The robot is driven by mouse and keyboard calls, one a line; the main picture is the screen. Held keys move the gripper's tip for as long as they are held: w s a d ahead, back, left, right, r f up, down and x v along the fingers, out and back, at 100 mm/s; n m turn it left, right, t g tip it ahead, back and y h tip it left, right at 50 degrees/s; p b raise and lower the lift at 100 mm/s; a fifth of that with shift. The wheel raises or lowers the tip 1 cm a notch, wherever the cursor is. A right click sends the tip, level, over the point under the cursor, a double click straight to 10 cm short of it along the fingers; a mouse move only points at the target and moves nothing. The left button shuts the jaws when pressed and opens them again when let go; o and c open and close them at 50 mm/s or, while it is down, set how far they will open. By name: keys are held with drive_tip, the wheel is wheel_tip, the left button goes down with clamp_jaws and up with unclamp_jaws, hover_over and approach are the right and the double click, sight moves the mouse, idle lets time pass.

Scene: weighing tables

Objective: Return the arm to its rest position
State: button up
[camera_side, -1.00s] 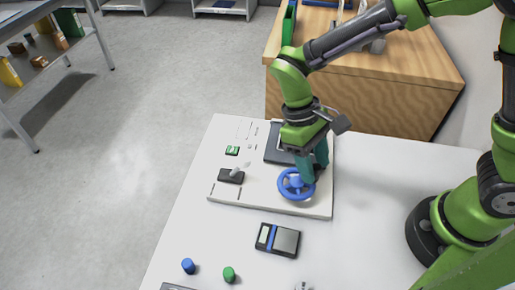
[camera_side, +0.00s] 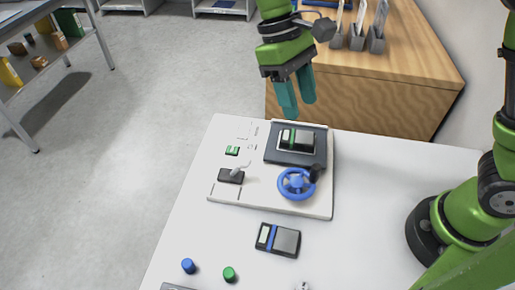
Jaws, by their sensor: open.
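My gripper (camera_side: 297,108) is in the upper middle of the side view, raised above the far end of the white table (camera_side: 375,185). Its two teal fingers point down, apart and empty. Below it is a white board (camera_side: 265,201) with a dark pad (camera_side: 290,158). A small device with a green stripe (camera_side: 296,139) sits on the pad. A blue handwheel (camera_side: 296,184) with a black knob (camera_side: 317,173) is on the board, apart from the gripper. My upper arm runs out of the top of the frame.
A black device with a blue stripe (camera_side: 278,240) lies in front of the board. A blue cylinder (camera_side: 188,266) and a green cylinder (camera_side: 229,274) stand near the front. A wooden cabinet (camera_side: 405,80) with grey holders (camera_side: 356,40) is behind.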

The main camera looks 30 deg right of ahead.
drive_tip(key=s+d+r+m+t+y, duration=0.1)
drive_tip(key=s+d+m+t, duration=0.2)
drive_tip(key=d, duration=0.4)
drive_tip(key=s+d+r+m+t+y, duration=0.1)
drive_tip(key=s+d+m+t, duration=0.3)
drive_tip(key=d+t, duration=0.4)
drive_tip(key=shift+s+y, duration=0.6)
drive_tip(key=shift+s, duration=0.15)
drive_tip(key=shift+r, duration=0.1)
